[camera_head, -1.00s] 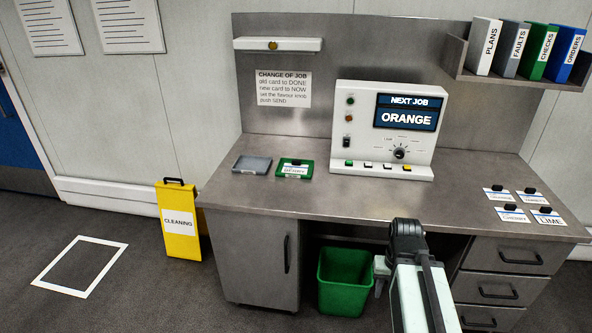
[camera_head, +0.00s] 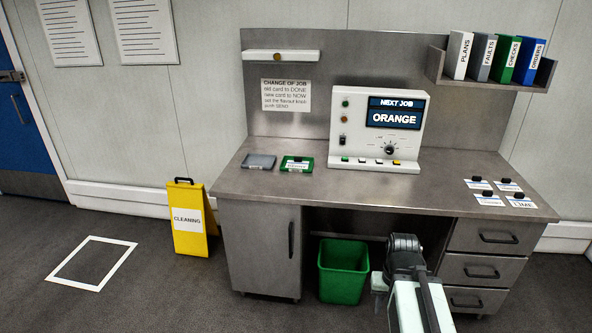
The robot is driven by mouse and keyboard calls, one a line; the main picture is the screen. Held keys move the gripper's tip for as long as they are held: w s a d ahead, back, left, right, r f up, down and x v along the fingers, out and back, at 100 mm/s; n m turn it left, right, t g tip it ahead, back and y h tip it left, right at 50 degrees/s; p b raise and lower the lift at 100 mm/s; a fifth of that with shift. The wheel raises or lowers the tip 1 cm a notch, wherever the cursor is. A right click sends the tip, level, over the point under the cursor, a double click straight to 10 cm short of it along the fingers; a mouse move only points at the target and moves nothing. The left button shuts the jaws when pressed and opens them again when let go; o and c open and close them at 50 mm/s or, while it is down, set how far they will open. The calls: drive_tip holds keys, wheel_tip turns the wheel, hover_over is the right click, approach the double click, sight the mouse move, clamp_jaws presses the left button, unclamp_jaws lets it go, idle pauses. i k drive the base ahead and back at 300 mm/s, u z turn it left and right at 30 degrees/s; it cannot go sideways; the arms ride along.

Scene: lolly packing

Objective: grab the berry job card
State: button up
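A white card lies in the green tray (camera_head: 286,169) on the left part of the bench top. Its print is too blurred to read for certain now; it looks like BERRY in the earlier view. This card (camera_head: 297,164) has a dark grip at its top. My arm reaches in from the bottom right, in front of the bench and well short of the tray. I cannot make out my gripper's fingers, and nothing held shows.
An empty grey tray (camera_head: 258,162) sits left of the green one. Several cards, one reading LIME (camera_head: 521,201), lie at the bench's right. The control console (camera_head: 346,148) shows ORANGE. A green bin (camera_head: 343,269) and yellow cleaning sign (camera_head: 187,219) stand on the floor.

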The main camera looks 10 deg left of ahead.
sight(298, 163)
drive_tip(key=u, duration=0.35)
drive_tip(key=i, duration=0.9)
drive_tip(key=u, duration=1.15)
drive_tip(key=i, duration=1.6)
drive_tip(key=u, duration=0.4)
drive_tip(key=i, duration=0.85)
drive_tip(key=z, duration=0.2)
